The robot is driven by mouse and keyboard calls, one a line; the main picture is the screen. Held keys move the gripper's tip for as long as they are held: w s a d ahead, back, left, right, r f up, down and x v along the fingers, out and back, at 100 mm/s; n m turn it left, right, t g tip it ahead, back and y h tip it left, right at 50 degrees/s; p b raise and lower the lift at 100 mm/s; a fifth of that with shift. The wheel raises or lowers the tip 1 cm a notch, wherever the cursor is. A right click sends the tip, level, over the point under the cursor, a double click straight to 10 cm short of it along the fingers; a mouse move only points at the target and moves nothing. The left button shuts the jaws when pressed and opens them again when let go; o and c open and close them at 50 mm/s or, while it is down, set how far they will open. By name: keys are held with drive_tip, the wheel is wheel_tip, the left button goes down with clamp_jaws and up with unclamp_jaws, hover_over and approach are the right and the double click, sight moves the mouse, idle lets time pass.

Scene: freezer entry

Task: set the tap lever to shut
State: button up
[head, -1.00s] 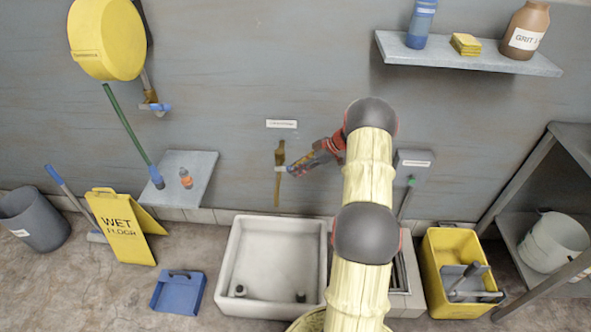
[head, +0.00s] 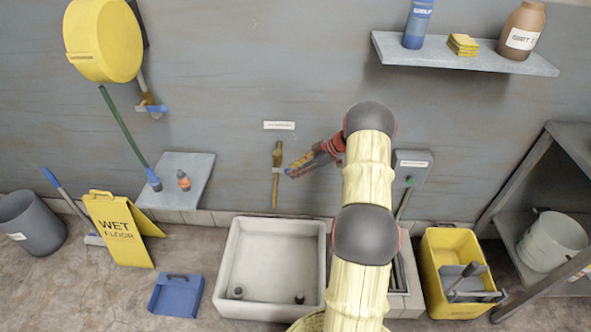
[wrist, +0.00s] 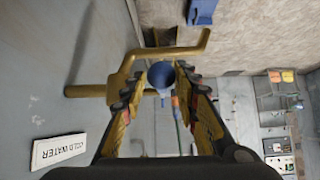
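The brass tap (head: 277,156) is on the grey wall above the white sink, under a white label (head: 279,125). In the wrist view the tap (wrist: 120,84) shows close up beside its "COLD WATER" label (wrist: 60,150). The blue round end of the tap lever (wrist: 161,74) points towards the camera, between my fingertips; the rest of the lever is mostly hidden behind it. My gripper (head: 290,172) is just right of the tap in the head view. Its fingers (wrist: 160,82) are apart, one on each side of the lever end. I cannot tell whether they touch it.
The white sink (head: 271,225) stands below the tap. A shelf (head: 465,57) with bottles is at the upper right, and a small ledge (head: 190,197) is left of the tap. A yellow hose reel (head: 104,40) hangs at the upper left. Wall around the tap is clear.

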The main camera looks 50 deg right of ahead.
drive_tip(key=v, duration=1.2)
drive_tip(key=shift+d, duration=0.1)
